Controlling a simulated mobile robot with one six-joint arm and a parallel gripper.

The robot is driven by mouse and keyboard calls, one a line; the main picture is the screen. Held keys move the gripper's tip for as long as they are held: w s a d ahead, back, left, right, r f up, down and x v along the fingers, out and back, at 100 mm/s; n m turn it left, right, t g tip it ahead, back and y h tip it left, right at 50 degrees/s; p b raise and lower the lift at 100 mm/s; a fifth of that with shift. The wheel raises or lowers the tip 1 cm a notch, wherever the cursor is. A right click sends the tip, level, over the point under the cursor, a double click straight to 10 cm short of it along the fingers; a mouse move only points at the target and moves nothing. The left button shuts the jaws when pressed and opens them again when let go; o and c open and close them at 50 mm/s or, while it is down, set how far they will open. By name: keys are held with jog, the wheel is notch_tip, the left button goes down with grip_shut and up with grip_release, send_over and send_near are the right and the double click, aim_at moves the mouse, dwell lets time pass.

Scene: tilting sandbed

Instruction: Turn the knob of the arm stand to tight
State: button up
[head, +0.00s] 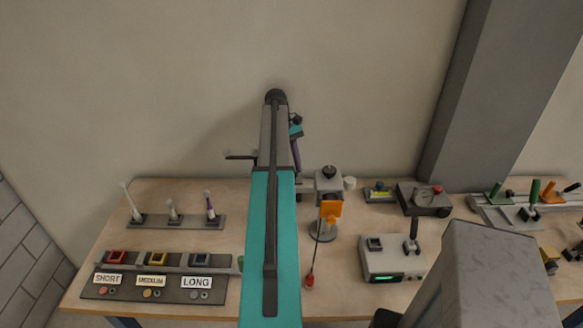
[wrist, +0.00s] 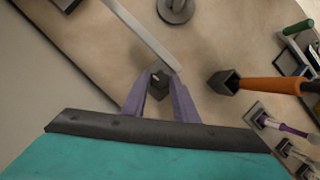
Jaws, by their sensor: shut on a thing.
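My gripper (wrist: 159,86) has its two purple fingers closed on a small dark piece, which looks like the knob (wrist: 159,93) of the arm stand. The fingers reach in from both sides and hide part of it. In the head view my gripper (head: 297,170) points down at the left of the arm stand (head: 323,232), which has a round grey base and an upright post. The knob's tight or loose marking cannot be made out.
In the wrist view, an orange bar (wrist: 275,85) with a dark end lies close right of the fingers. An orange block (head: 331,208) hangs at the stand. A grey box with a green display (head: 392,262) stands to the right. Labelled holders (head: 152,290) lie left.

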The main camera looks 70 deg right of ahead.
jog(key=shift+s, duration=0.25)
jog(key=o, duration=1)
jog(key=shift+w, duration=0.1)
